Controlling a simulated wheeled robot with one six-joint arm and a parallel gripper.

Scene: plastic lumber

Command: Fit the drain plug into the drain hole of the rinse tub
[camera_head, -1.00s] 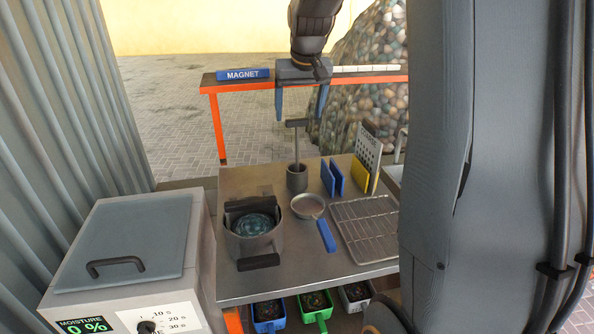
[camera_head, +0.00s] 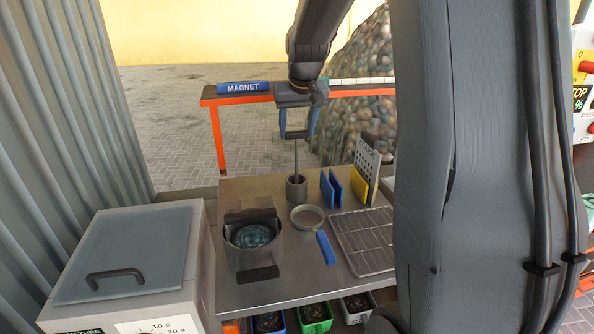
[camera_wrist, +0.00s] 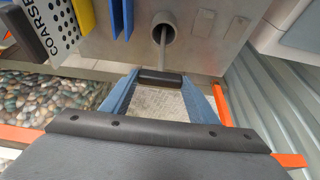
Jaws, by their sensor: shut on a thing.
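My gripper (camera_head: 298,133) is shut on the dark crossbar of a T-handled rod (camera_head: 296,160), probably the drain plug's handle. The rod stands upright with its lower end hidden inside a grey cup (camera_head: 296,190) at the back of the metal table. In the wrist view my gripper (camera_wrist: 160,78) has the dark crossbar (camera_wrist: 160,77) between its blue fingertips, and the rod runs into the cup (camera_wrist: 163,28). I cannot make out the rinse tub or its drain hole in either view.
A lidded grey machine (camera_head: 130,250) stands left. Behind is an orange rail (camera_head: 219,138).

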